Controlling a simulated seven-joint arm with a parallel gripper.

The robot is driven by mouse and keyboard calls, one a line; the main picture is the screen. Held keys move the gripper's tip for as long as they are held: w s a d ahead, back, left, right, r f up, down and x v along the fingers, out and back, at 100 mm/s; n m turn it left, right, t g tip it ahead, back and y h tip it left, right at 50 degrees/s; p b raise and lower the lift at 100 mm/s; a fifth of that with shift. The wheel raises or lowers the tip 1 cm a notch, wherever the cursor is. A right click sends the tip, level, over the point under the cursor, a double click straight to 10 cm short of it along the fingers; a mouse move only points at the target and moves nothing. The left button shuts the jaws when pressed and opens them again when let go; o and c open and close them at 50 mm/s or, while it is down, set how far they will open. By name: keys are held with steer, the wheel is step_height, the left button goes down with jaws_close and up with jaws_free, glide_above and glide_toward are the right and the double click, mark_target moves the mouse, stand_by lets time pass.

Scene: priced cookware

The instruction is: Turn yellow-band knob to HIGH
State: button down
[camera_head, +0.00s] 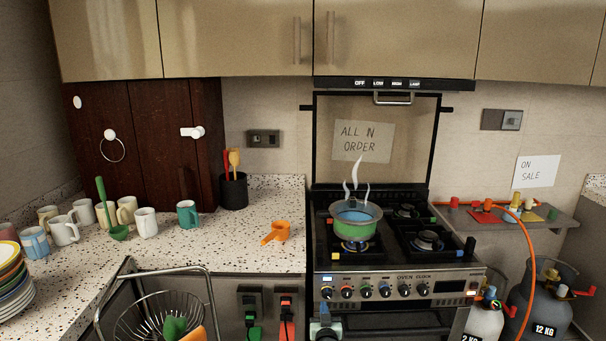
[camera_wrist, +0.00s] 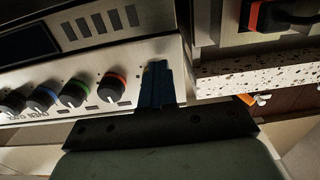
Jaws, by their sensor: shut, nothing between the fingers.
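The stove's front panel (camera_head: 445,288) carries a row of black knobs. The leftmost knob (camera_head: 327,292) looks like the yellow-band one, though its band is small in the head view. My gripper (camera_head: 325,311) is just below and in front of that knob, with its fingers shut and empty. In the wrist view, my blue fingers (camera_wrist: 156,86) point at the panel and hide most or all of the leftmost knob. The red-orange-band knob (camera_wrist: 112,87) is beside them, followed by the green-band knob (camera_wrist: 74,94) and blue-band knob (camera_wrist: 42,97). I cannot tell whether my fingers touch the knob or read its setting.
A green pot (camera_head: 355,220) steams on a lit burner. The counter edge (camera_wrist: 260,75) is close beside my fingers in the wrist view. Wall sockets (camera_head: 268,300) with plugs, a dish rack (camera_head: 165,275) and gas cylinders (camera_head: 545,305) flank the stove. An orange hose (camera_head: 530,250) hangs at right.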

steer(key=shift+w+d+r, duration=0.1)
steer(key=shift+w+d, duration=0.05)
steer(key=shift+w, duration=0.35)
steer(key=shift+w+d, duration=0.15)
steer(key=shift+w, duration=0.35)
steer(key=shift+d, duration=0.6)
steer(key=shift+s+d, duration=0.4)
steer(key=shift+s, duration=0.1)
steer(key=shift+d+f, duration=0.1)
steer(key=shift+f, duration=0.3)
